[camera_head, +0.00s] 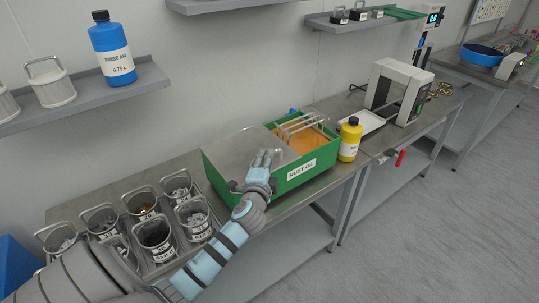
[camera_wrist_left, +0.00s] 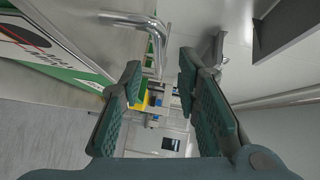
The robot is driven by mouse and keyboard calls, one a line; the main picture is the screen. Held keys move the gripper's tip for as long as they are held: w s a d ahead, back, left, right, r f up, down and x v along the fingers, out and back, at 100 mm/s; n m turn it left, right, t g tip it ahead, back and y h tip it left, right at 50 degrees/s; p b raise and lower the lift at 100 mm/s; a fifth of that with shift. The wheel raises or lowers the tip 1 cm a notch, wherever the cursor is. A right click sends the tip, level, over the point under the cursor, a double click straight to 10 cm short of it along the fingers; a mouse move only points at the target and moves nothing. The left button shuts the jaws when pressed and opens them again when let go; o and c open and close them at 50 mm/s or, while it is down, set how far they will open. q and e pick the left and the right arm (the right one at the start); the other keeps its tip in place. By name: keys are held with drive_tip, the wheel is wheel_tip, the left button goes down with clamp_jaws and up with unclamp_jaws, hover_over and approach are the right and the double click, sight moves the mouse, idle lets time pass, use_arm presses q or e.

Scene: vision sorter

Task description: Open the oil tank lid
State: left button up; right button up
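The green oil tank (camera_head: 228,176), labelled RUST OIL, stands on the steel bench. A grey metal lid (camera_head: 232,150) covers its left part; the right part is uncovered and shows orange oil (camera_head: 310,142) with metal bars over it. My left gripper (camera_head: 266,158) is at the front edge of the tank, by the lid's right side. In the left wrist view, the left gripper (camera_wrist_left: 162,95) is open with nothing between its fingers. A bent metal bar (camera_wrist_left: 157,42) lies just beyond the fingers, apart from them; I cannot tell whether it belongs to the lid. My right gripper is not in view.
A yellow bottle (camera_head: 350,140) stands close to the tank's right end. Several metal baskets of parts (camera_head: 154,236) sit to the left. A white tray (camera_head: 362,124) and a grey frame-shaped machine (camera_head: 398,84) are further right. A shelf (camera_head: 90,93) hangs above on the left.

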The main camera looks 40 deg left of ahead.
use_arm(q)
drive_tip(key=x, duration=0.4)
drive_tip(key=shift+w+a, duration=0.1)
drive_tip(key=shift+w, duration=0.15)
drive_tip(key=shift+c, duration=0.2)
clamp_jaws()
